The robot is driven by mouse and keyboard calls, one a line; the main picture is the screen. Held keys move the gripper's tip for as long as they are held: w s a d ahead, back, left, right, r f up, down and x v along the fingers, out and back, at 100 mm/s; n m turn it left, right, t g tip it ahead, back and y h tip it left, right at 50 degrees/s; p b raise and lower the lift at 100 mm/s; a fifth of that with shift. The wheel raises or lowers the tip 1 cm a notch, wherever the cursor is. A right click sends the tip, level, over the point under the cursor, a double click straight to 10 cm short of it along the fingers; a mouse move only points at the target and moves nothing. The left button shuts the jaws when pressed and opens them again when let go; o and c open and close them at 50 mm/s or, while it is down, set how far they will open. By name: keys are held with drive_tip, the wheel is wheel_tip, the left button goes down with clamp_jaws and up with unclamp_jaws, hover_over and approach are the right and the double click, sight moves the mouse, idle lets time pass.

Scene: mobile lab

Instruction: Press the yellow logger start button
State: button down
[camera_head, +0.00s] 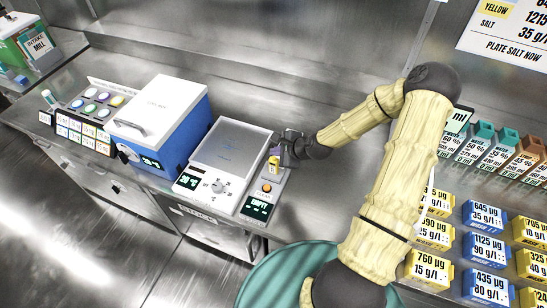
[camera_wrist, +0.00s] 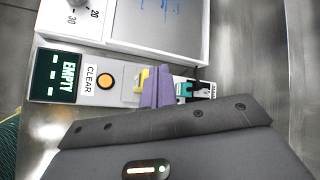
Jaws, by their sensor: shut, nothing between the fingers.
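A narrow grey logger unit (camera_head: 254,192) stands along the right side of the white balance-like device. It has a dark display (camera_head: 258,206) reading EMPTY, a round orange button (camera_head: 267,187) and a small yellow part (camera_head: 273,163) towards its back. The wrist view shows the orange button (camera_wrist: 105,81) beside a CLEAR label, and the yellow part (camera_wrist: 143,79) further right, against a purple piece (camera_wrist: 157,88). My gripper (camera_head: 283,150) is shut and empty at the back end of the unit, close to the yellow part. I cannot tell whether it touches it.
The white device (camera_head: 232,145) with a dial is left of the unit, beside a blue-and-white box (camera_head: 165,115). Labelled yellow and blue boxes (camera_head: 484,250) and a rack of capped bottles (camera_head: 490,150) are at right. A green round top (camera_head: 275,275) is in front.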

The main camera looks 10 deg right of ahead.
sight(276, 161)
drive_tip(key=shift+f, duration=0.1)
idle(0.6)
drive_tip(key=shift+f, duration=0.3)
drive_tip(key=shift+f+b, duration=0.4)
drive_tip(key=shift+f, duration=0.1)
idle(0.8)
drive_tip(key=shift+r, duration=0.15)
drive_tip(key=shift+r+p, duration=0.8)
wheel_tip(276, 161, up, 5)
drive_tip(key=p, duration=0.4)
idle(0.9)
